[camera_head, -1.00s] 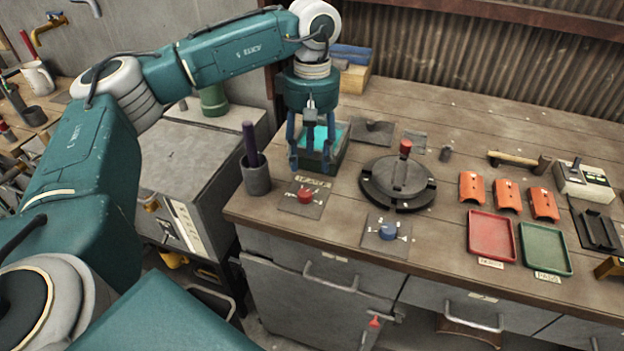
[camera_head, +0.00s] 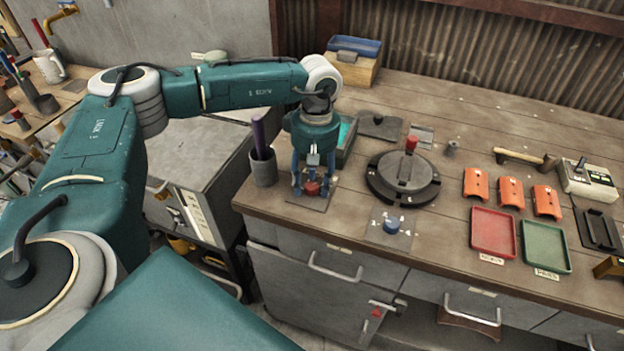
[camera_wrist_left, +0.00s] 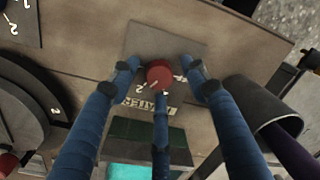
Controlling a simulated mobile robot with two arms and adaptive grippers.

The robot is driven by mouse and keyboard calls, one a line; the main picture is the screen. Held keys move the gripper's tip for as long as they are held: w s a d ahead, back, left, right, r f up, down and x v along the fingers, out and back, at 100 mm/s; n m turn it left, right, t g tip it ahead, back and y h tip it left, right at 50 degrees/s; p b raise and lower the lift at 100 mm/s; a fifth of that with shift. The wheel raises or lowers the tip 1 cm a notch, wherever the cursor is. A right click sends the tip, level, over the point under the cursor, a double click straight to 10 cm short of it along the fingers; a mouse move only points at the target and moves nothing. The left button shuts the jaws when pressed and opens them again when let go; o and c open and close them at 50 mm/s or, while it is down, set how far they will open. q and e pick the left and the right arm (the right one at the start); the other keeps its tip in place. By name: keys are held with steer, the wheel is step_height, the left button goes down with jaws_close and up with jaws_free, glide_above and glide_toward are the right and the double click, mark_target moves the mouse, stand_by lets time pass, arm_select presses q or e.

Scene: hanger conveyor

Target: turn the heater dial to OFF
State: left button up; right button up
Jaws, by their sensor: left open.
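The red dial (camera_head: 312,188) sits on a small grey plate (camera_head: 315,203) near the front left of the workbench. In the left wrist view the red knob (camera_wrist_left: 159,73) shows between my fingers, with white marks and a lettered label beside it that I take for the heater's. The dial's exact setting is too small to read. My left gripper (camera_head: 312,182) is open and points down over the dial. In the wrist view its fingers (camera_wrist_left: 160,78) stand around the knob on several sides; I cannot tell whether they touch it. My right gripper is not in view.
A blue dial (camera_head: 391,225) on its own plate is to the right. A cup with a purple stick (camera_head: 263,168) stands close on the left. A dark box with a teal top (camera_head: 347,133) is behind the gripper. A round black fixture (camera_head: 402,192) is right of it.

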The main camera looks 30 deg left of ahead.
arm_select(q)
steer(key=c, duration=1.2)
steer(key=shift+o, duration=0.2)
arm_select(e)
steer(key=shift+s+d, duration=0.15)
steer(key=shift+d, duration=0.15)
